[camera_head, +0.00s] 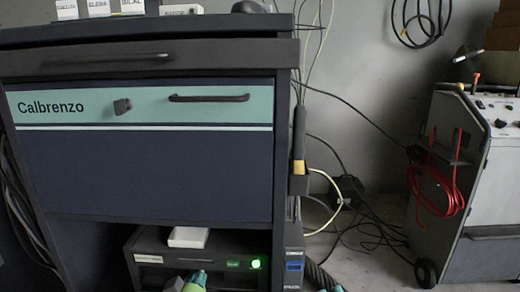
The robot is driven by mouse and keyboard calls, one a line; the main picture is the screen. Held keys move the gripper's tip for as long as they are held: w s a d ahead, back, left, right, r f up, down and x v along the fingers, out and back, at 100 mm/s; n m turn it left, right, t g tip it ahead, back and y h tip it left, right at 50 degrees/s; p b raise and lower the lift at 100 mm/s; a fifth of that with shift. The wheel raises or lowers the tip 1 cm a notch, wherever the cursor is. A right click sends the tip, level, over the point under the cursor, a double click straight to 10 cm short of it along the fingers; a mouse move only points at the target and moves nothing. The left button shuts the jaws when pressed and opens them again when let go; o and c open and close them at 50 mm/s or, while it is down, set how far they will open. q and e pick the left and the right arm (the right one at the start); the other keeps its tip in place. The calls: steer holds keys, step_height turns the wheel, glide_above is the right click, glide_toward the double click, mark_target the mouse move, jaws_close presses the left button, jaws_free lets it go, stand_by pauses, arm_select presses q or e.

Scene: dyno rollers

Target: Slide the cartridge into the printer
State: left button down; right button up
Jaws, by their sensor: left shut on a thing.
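The printer (222,263) is a dark box on the low shelf under the cabinet, with a glowing green light on its front right. My left gripper (188,258) is at the bottom edge, just below the white block.
The dark cabinet with a teal "Calbrenzo" band (200,104) stands over the printer. Cables (340,190) hang and lie to its right. A wheeled grey machine (485,190) with a red coiled cable (437,190) stands at the right. Floor (365,268) shows between them.

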arm_select(q)
steer(key=shift+w+r, duration=0.15)
steer(key=shift+r, duration=0.15)
